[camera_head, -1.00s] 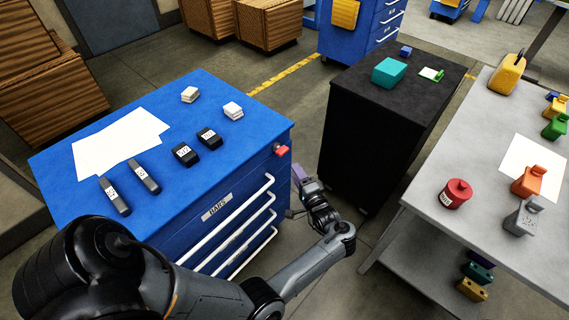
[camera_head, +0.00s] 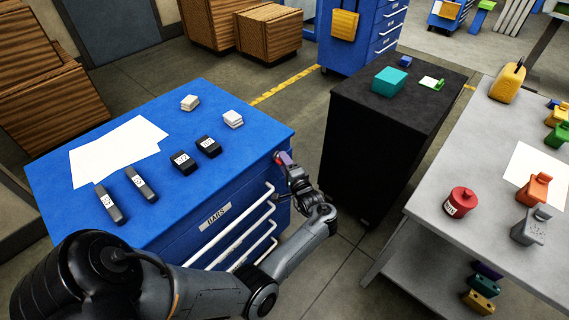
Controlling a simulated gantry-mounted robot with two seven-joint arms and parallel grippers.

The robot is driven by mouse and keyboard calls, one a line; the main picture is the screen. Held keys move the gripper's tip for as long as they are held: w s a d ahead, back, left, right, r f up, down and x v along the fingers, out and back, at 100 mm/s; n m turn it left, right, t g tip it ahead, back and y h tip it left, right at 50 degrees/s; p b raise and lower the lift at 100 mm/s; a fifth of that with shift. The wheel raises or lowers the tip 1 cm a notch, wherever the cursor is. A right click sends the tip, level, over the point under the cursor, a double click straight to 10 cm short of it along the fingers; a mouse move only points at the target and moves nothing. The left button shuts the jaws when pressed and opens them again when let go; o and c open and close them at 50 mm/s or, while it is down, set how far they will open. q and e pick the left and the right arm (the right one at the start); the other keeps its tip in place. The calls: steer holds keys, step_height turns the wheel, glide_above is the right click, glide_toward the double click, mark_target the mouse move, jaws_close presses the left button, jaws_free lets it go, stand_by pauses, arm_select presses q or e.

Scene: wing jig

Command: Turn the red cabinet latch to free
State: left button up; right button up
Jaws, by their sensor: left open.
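The red latch (camera_head: 279,157) is on the front face of the blue cabinet (camera_head: 236,175), near its top right corner and above the white drawer handles. Only a small part of it shows; my gripper covers the rest. My left gripper (camera_head: 284,162) is open at the latch, with its fingers close to or around it. I cannot tell whether the fingers touch the latch. My right gripper is not in view.
Dark labelled blocks, white blocks and paper sheets (camera_head: 118,150) lie on the cabinet top. A black cabinet (camera_head: 345,140) stands close on the right, with a narrow gap between. A grey table (camera_head: 425,222) with several coloured parts is further right.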

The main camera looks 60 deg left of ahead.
arm_select(q)
jaws_close()
stand_by(0.3)
steer(key=n+g+y+b, duration=0.1)
steer(key=n+g+b, duration=0.1)
steer(key=n+b, duration=0.5)
steer(key=n+g+y+b, duration=0.1)
steer(key=n+g+b, duration=0.2)
steer(key=n+b, duration=0.5)
steer(key=n+g+y+b, duration=0.1)
steer(key=n+g+b, duration=0.2)
steer(key=n+b, duration=0.4)
steer(key=shift+w+a+f+n+b, duration=0.15)
steer(key=shift+w+f+n+b, duration=0.15)
steer(key=shift+b, duration=1.65)
steer(key=shift+y, duration=0.3)
